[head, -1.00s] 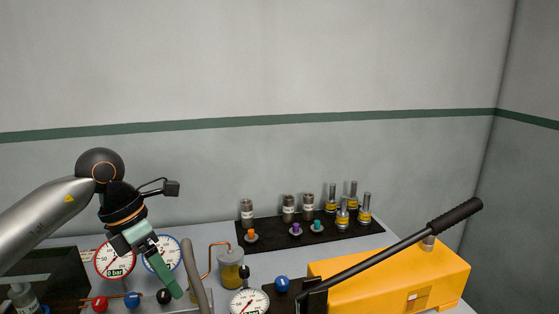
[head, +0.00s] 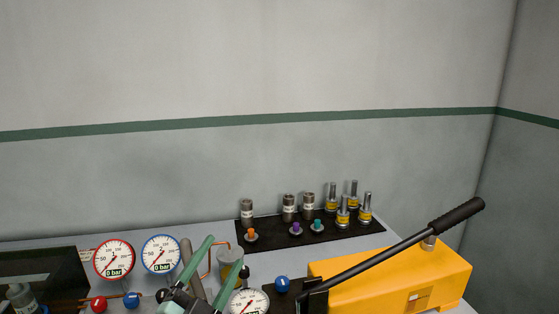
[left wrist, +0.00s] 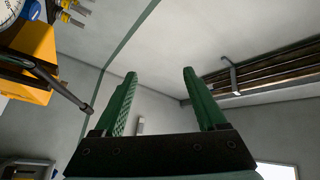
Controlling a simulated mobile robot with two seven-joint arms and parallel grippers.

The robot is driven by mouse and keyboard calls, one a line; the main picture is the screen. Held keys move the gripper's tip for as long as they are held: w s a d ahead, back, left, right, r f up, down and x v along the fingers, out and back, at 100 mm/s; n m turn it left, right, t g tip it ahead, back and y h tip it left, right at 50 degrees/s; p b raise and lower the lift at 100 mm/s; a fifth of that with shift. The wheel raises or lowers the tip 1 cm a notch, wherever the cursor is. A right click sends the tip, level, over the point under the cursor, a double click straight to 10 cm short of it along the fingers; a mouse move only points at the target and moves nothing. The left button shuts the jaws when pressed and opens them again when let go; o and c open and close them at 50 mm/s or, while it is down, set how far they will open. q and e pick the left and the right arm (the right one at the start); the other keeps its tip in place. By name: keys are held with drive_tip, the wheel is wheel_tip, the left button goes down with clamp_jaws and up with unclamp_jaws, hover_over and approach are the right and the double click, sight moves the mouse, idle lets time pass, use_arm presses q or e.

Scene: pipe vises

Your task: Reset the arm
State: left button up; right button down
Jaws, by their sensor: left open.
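My left gripper (head: 219,273) shows at the bottom of the head view, left of centre, with its green fingers pointing up and spread apart. Most of the left arm is below the head view's edge. My right gripper is not in view.
A yellow pump (head: 400,283) with a long black-gripped lever (head: 385,255) stands at the right. Two round gauges (head: 114,259) are at the left, with a smaller gauge (head: 249,302) beside the gripper. A black mat (head: 275,239) holds several fittings at the back. Space above the bench is free.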

use_arm(q)
drive_tip(key=s+a+f+n+g+y, duration=0.35)
drive_tip(key=a+f+n+y, duration=0.25)
drive_tip(key=f, duration=0.5)
drive_tip(key=s+a+f+n+g, duration=0.25)
drive_tip(key=s+f+g, duration=0.35)
drive_tip(key=s+f, duration=0.45)
drive_tip(key=s+a+f+n+g, duration=0.25)
drive_tip(key=s+f+g, duration=0.45)
drive_tip(key=s, duration=0.6)
drive_tip(key=w+d+f+t+b, duration=0.1)
drive_tip(key=w+d+f+t, duration=0.1)
drive_tip(key=f, duration=0.5)
drive_tip(key=w+d+f+t+h+b, duration=0.1)
drive_tip(key=w+d+f+t+b, duration=0.1)
drive_tip(key=f, duration=0.5)
drive_tip(key=shift+w+d+f+n+t, duration=0.35)
drive_tip(key=shift+d+f+n+t, duration=0.05)
drive_tip(key=shift+t, duration=0.45)
